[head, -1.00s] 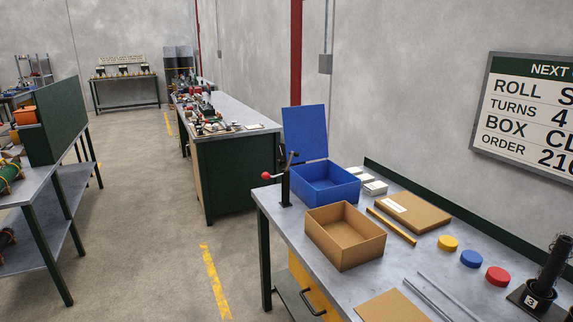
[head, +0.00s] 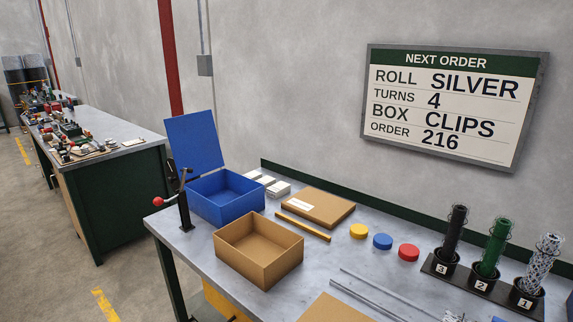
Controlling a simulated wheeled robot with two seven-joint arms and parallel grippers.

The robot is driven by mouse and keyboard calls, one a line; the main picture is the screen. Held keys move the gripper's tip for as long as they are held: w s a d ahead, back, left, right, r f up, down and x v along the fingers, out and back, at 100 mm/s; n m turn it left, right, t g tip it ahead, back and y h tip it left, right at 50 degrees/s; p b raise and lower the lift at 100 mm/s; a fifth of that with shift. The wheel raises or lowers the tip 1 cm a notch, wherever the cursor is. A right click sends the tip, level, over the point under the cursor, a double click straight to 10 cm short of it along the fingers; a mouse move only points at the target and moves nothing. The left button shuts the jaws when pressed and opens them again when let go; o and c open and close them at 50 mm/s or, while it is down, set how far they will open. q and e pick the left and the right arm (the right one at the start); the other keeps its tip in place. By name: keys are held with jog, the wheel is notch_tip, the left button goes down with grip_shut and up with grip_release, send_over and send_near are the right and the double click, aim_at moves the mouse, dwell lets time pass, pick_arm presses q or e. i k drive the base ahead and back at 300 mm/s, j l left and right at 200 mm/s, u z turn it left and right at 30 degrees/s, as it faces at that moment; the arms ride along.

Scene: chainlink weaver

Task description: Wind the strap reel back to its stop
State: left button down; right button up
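No reel with strap on it can be made out for certain. A black post (head: 184,210) with a crank arm and a red knob (head: 158,202) stands at the left corner of the workbench (head: 200,255), beside the blue box. Whether it belongs to the strap reel, I cannot tell. A wall sign (head: 455,105) reads roll silver, turns 4, box clips, order 216. Neither of my grippers is in view.
An open blue box (head: 225,207) and an open cardboard box (head: 258,260) stand on the bench. A flat carton (head: 318,207), yellow, blue and red caps (head: 382,242), metal rods (head: 370,292) and numbered stands with rolls (head: 490,250) lie further right. Another cluttered bench (head: 110,215) stands behind.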

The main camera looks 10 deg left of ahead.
aim_at(173, 179)
jog(key=i+j, duration=0.15)
jog(key=j, duration=0.2)
jog(key=i+j, duration=0.15)
jog(key=j, duration=0.25)
jog(key=i+j+z, duration=0.1)
jog(key=j, duration=0.25)
jog(key=i+j, duration=0.15)
jog(key=j, duration=0.25)
jog(key=i+j, duration=0.15)
jog(key=j, duration=0.25)
jog(key=i+j+z, duration=0.1)
jog(key=j, duration=0.25)
jog(key=i+j, duration=0.15)
jog(key=j, duration=0.25)
jog(key=i+j+z, duration=0.1)
jog(key=j, duration=0.3)
